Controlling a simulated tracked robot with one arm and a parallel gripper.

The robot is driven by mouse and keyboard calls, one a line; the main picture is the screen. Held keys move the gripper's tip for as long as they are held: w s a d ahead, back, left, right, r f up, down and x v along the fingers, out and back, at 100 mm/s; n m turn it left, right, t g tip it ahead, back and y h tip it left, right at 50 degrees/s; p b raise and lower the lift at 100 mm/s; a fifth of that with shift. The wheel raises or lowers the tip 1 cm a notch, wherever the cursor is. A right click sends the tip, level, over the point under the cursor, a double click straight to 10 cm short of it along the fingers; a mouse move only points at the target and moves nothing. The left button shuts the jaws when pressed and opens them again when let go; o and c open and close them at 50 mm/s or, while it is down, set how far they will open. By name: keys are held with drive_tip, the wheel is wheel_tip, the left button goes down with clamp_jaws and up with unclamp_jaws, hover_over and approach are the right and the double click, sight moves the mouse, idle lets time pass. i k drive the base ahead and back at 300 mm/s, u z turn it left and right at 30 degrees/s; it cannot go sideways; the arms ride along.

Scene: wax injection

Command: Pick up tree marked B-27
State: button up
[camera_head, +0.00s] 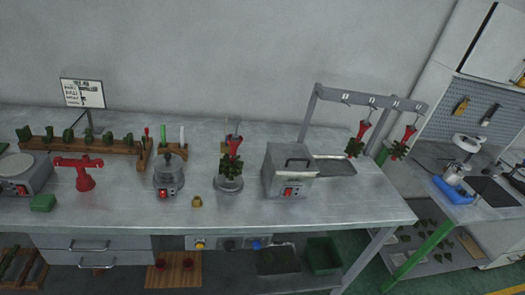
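Three wax trees with red tops and dark green clusters are in view. One tree (230,168) stands upright on a round grey base (229,185) in the middle of the bench. A second tree (354,147) and a third tree (400,150) hang from a grey hook rack (365,98) at the right end of the bench. No marking on any tree is legible at this size, so I cannot tell which is B-27. My gripper does not show in this view.
The metal bench (350,210) also carries a grey box machine (288,170), a round pot (169,178), a red press (83,177) and a wooden rack of green pieces (110,145). The bench front is mostly clear. A second table (490,208) stands at right.

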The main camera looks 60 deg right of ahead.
sight(230, 163)
drive_tip(key=z, duration=0.6)
drive_tip(key=i, duration=1.1)
drive_tip(key=z, duration=0.75)
drive_tip(key=k, duration=0.8)
drive_tip(key=z, duration=0.2)
drive_tip(key=i, duration=0.9)
drive_tip(key=u, duration=0.1)
